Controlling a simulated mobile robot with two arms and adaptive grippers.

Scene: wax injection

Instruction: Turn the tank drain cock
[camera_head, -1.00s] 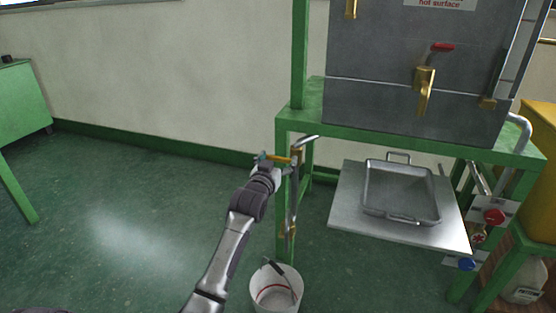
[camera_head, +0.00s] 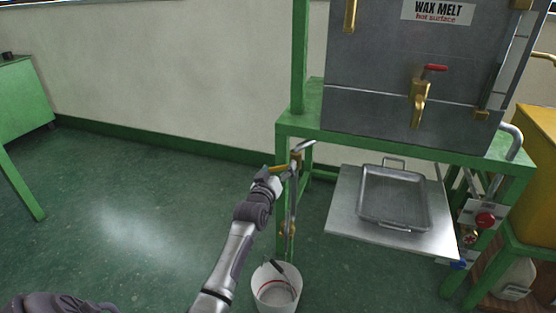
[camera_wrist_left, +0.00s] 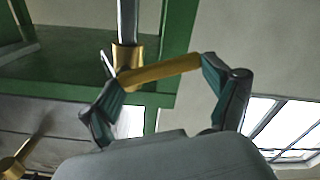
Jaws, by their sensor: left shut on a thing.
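The tank drain cock (camera_head: 295,160) is a brass valve on a thin vertical pipe at the front left leg of the green stand. Its yellow lever (camera_head: 278,168) points left. My left gripper (camera_head: 270,179) is at this lever, seen from behind. In the left wrist view, the lever (camera_wrist_left: 165,70) spans the space between my two dark, teal-padded fingers (camera_wrist_left: 165,95), and my gripper is shut on it. The brass cock body (camera_wrist_left: 127,57) and pipe (camera_wrist_left: 128,20) stand beside the left finger. My right gripper is not in view.
A white bucket (camera_head: 262,298) stands below the pipe. The grey wax melt tank (camera_head: 380,70), with a red-handled brass tap (camera_head: 420,98), sits on the stand. A metal tray (camera_head: 395,205) rests on a shelf at right. Floor at left is clear.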

